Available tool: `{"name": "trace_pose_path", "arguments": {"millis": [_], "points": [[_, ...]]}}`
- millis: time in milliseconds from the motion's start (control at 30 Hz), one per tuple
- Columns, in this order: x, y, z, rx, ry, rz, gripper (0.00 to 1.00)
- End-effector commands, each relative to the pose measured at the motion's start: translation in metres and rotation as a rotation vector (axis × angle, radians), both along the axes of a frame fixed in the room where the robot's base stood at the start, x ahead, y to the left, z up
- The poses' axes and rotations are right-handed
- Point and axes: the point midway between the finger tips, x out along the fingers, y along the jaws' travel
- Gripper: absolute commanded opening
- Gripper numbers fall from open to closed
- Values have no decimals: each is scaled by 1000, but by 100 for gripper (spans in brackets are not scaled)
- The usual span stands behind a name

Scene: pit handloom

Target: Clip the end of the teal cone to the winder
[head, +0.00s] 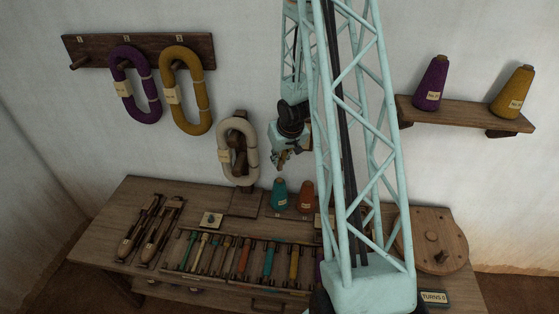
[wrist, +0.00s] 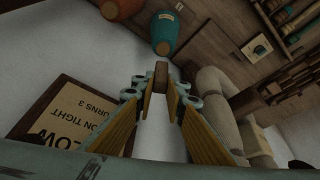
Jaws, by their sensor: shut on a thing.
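The teal cone (head: 279,194) stands upright on the bench beside an orange cone. In the wrist view the teal cone (wrist: 166,34) lies just beyond my fingertips. My gripper (head: 281,162) hangs above the teal cone, right of the cream hank. In the wrist view my gripper (wrist: 161,92) is shut on a small brown block (wrist: 161,75) held between the fingertips. I cannot make out any yarn between block and cone. A round wooden disc with a knob (head: 432,240), perhaps the winder, is at the right end of the bench, partly behind my arm.
The cream hank (head: 238,150) on its stand is close left of my gripper. The orange cone (head: 306,196) is right of the teal one. A tray of bobbins (head: 245,258) fills the bench front. Two shuttles (head: 152,230) lie left. A wall shelf (head: 465,113) holds two cones.

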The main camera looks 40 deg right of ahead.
Motion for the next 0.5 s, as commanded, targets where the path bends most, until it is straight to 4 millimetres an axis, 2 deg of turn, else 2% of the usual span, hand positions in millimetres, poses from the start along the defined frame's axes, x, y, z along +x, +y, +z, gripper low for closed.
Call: {"name": "trace_pose_path", "arguments": {"millis": [500], "points": [[0,0,-24,0,0,0,6]]}}
